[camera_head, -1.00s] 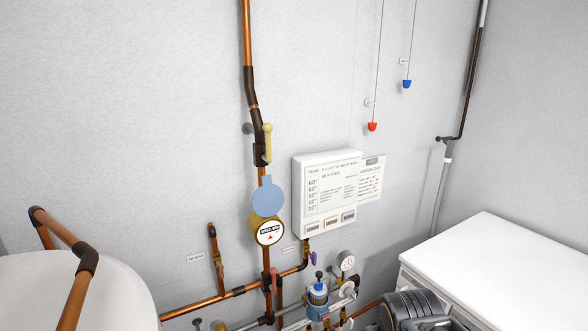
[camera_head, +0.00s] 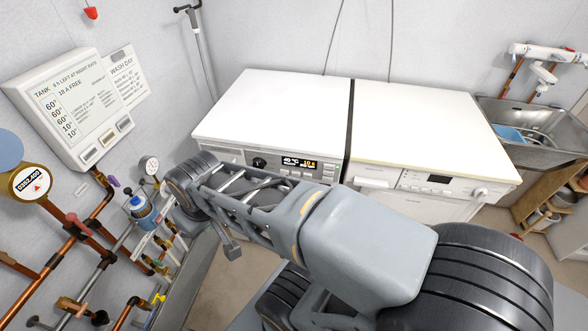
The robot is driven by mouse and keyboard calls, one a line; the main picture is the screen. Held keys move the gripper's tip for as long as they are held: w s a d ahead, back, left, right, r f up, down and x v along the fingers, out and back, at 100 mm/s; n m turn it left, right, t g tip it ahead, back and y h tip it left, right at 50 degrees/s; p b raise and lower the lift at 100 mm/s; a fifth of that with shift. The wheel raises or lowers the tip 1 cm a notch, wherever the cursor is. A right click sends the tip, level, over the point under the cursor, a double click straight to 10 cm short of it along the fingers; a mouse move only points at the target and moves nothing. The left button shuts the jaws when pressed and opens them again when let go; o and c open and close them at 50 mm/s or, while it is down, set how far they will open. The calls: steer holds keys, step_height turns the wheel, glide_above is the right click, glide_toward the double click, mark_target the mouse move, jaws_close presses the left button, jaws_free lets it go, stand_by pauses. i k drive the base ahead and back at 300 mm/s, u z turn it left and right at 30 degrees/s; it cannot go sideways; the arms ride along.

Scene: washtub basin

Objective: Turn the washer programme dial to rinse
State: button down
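Two white-topped machines stand side by side against the back wall. The left machine (camera_head: 280,105) has a black round dial (camera_head: 259,162) on its front panel, left of a lit display (camera_head: 299,163) that seems to read 40 °C. The dial's pointer and markings are too small to read. The right machine (camera_head: 420,125) has a pale dial (camera_head: 480,193) at the right end of its panel and a small dark display. My arm stretches across the foreground, in front of and below the left machine's panel, covering part of its front. I cannot make out my gripper's fingers.
At left, copper pipes, valves and a round brass meter (camera_head: 32,180) crowd the wall beneath a tank panel (camera_head: 75,110). A metal basin (camera_head: 545,150) stands at right, above wooden shelving. Both machine tops are clear.

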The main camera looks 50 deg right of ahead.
mark_target(259, 163)
steer(key=k, duration=0.65)
steer(key=z, duration=1.15)
steer(key=i, duration=0.5)
steer(key=z, duration=0.1)
steer(key=k, duration=0.45)
steer(key=u, duration=1.05)
steer(key=i, duration=0.2)
steer(key=z, duration=0.35)
